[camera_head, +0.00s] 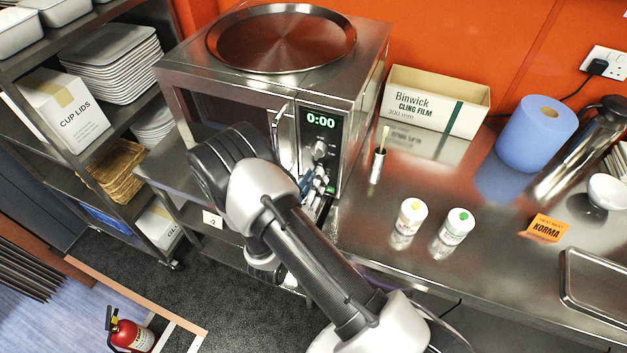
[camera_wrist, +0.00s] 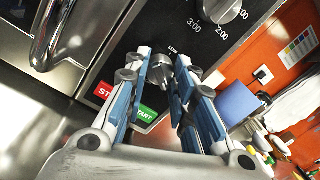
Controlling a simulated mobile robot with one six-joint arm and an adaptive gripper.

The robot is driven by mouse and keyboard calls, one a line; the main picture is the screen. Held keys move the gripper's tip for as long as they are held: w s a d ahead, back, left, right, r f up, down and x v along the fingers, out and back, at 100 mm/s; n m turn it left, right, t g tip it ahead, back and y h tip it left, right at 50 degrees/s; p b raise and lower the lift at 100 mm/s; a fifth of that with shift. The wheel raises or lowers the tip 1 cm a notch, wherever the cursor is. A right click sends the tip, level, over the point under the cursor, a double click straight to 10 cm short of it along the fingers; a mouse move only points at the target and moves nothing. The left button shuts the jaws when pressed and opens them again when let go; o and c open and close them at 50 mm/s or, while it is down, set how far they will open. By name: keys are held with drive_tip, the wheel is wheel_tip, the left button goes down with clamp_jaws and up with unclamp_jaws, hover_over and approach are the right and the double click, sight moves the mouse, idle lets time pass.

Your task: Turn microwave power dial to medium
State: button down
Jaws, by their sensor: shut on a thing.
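The microwave (camera_head: 272,88) is a steel unit on the counter, with a lit display (camera_head: 321,122) reading 0:00. The power dial (camera_wrist: 160,71) is a small silver knob low on the black panel, with "LOW" printed above it in the wrist view. My gripper (camera_wrist: 165,62) has its blue-padded fingers on either side of this knob and is shut on it. In the head view my gripper (camera_head: 318,182) is at the lower panel and hides the power dial. The dial's pointer is too small to read.
The timer dial (camera_wrist: 229,10) sits just above, with the red stop button (camera_wrist: 103,91) and green start button (camera_wrist: 145,113) below. The door handle (camera_head: 284,138) stands out left of the panel. Two capped shakers and a cling film box (camera_head: 433,101) stand right.

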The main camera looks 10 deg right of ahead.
idle(0.3)
drive_tip(key=c, duration=1.3)
unclamp_jaws()
drive_tip(key=v, duration=1.2)
drive_tip(key=shift+f, duration=0.1)
